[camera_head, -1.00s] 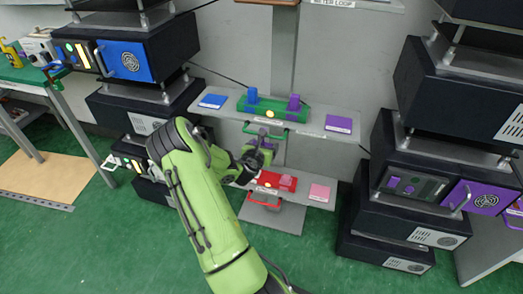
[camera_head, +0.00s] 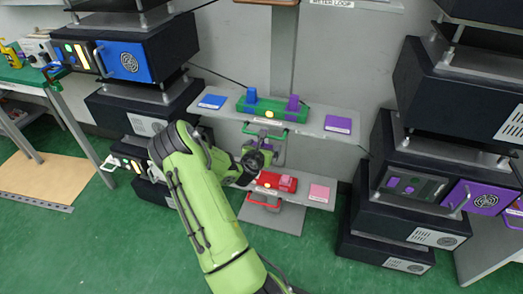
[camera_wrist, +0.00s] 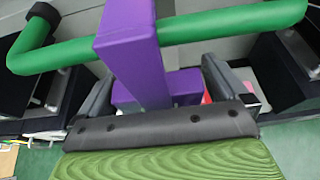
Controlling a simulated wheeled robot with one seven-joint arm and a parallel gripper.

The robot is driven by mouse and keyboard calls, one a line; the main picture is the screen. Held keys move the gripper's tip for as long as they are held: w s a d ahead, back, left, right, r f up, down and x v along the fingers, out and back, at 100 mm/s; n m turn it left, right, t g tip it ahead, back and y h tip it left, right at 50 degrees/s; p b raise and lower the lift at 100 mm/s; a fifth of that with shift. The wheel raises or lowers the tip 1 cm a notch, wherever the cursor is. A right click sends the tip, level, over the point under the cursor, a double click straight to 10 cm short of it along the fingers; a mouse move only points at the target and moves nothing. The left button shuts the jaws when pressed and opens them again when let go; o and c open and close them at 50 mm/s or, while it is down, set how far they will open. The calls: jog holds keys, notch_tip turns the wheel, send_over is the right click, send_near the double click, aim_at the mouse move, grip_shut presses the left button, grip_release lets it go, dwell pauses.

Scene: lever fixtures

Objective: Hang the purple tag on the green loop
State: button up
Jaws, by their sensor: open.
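The purple tag (camera_wrist: 135,60) is large in the wrist view, its upper part crossing in front of the green loop's bar (camera_wrist: 220,25). The tag seems to hang over the bar; its far side is hidden. Its wider lower part is between my fingers. My gripper (camera_wrist: 160,92) is open, with one dark finger on each side of the tag and a gap at the right. In the head view, the green loop (camera_head: 262,133) sticks out under the upper shelf, and my gripper (camera_head: 268,154) is just below it. A bit of the tag (camera_head: 281,148) shows beside my gripper.
The upper shelf (camera_head: 228,106) carries a green block (camera_head: 272,109) with blue and purple levers. A lower shelf with a red block (camera_head: 270,181) and red handle (camera_head: 264,203) is close below my gripper. Dark equipment racks (camera_head: 425,180) stand to both sides.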

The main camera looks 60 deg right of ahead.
jog(key=p+v, duration=0.2)
jog(key=v, duration=1.3)
jog(key=shift+a, duration=0.25)
